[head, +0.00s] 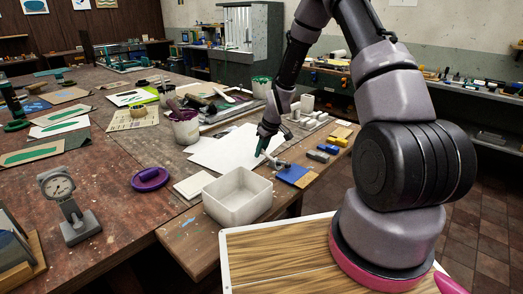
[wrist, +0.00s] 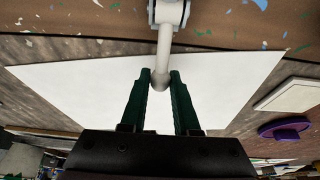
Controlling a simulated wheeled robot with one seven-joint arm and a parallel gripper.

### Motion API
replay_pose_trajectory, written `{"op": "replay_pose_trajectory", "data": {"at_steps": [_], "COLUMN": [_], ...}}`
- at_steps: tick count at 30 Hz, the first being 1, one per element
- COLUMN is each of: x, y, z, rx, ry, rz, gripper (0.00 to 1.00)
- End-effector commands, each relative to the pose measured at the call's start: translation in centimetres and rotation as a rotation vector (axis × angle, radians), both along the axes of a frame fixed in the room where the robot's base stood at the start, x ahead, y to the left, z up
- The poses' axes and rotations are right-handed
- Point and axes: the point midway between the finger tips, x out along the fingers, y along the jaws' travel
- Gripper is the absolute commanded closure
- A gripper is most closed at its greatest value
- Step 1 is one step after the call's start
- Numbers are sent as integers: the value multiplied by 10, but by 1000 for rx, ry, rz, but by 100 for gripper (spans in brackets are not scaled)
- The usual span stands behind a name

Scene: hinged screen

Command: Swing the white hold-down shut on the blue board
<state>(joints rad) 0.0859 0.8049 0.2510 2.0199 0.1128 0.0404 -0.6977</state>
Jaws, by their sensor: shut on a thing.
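The blue board (head: 293,174) lies near the front edge of the wooden bench in the head view. It is not seen in the wrist view. The white hold-down (head: 275,161) is small beside the board's left end in the head view, partly behind my gripper. In the wrist view the hold-down (wrist: 163,48) is a pale round bar running from a hinged block at the top edge down between my fingers. My gripper (head: 262,150) has dark green fingers; in the wrist view my gripper (wrist: 161,82) is shut on the bar's free end.
A white sheet (head: 226,150) lies behind and left of my gripper. An open white box (head: 238,197) and a flat white tile (head: 194,185) stand in front to the left. Small blue and yellow blocks (head: 328,149) lie right of the board. A purple dish (head: 150,179) is farther left.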

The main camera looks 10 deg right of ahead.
Motion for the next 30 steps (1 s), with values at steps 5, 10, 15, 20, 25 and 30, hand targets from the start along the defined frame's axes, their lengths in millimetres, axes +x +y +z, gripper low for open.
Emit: {"op": "replay_pose_trajectory", "data": {"at_steps": [5,10,15,20,25,30], "x": [0,1,1,0,-1,-2], "y": [0,1,1,1,0,0], "z": [-3,-13,-19,-20,-21,-14], "rx": [0,0,0,-1,-1,-1], "ry": [0,1,2,5,7,7], "rz": [0,0,0,0,0,-1], "gripper": [100,100,100,100,35,35]}}
